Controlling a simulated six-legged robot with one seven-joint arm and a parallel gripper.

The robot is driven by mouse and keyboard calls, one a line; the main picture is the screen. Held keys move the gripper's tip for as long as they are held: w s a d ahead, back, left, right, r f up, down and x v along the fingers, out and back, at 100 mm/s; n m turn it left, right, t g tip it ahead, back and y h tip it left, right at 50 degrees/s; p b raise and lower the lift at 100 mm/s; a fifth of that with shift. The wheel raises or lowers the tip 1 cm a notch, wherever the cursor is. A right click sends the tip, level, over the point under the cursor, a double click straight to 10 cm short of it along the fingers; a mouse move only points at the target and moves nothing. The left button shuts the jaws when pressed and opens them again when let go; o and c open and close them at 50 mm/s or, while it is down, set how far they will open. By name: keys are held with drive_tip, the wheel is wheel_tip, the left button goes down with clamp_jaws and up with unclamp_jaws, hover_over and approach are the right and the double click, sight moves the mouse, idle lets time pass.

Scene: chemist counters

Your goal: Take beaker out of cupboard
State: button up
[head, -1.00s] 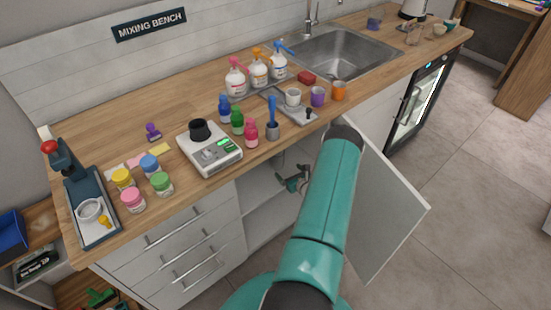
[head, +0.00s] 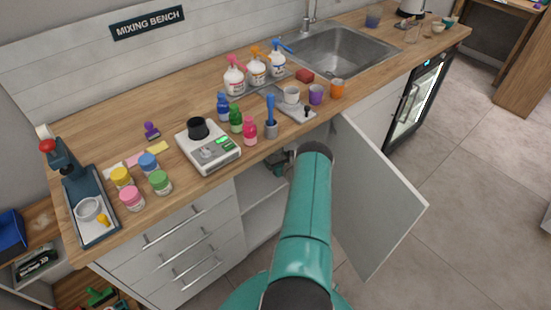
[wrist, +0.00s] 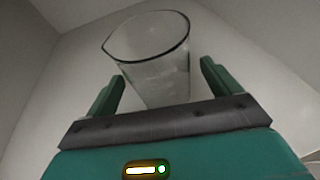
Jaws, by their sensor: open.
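A clear glass beaker (wrist: 160,65) stands in the wrist view, with its open rim toward the top of the picture. My gripper (wrist: 160,82) is open, with one green finger on each side of the beaker's lower part. Gaps show between the fingers and the glass, so it is around the beaker but not closed on it. In the head view the cupboard (head: 258,205) under the counter is open, with its white door (head: 375,200) swung out to the right. My arm reaches into it; the beaker is hidden there and my gripper is mostly hidden.
The wooden counter (head: 110,107) lies just above the cupboard opening. A scale (head: 208,150), small bottles and a blue-handled tool in a cup (head: 270,125) stand near its front edge. White drawers (head: 180,250) are left of the opening.

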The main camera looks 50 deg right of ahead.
drive_tip(key=c, duration=1.1)
drive_tip(key=shift+r, duration=0.1)
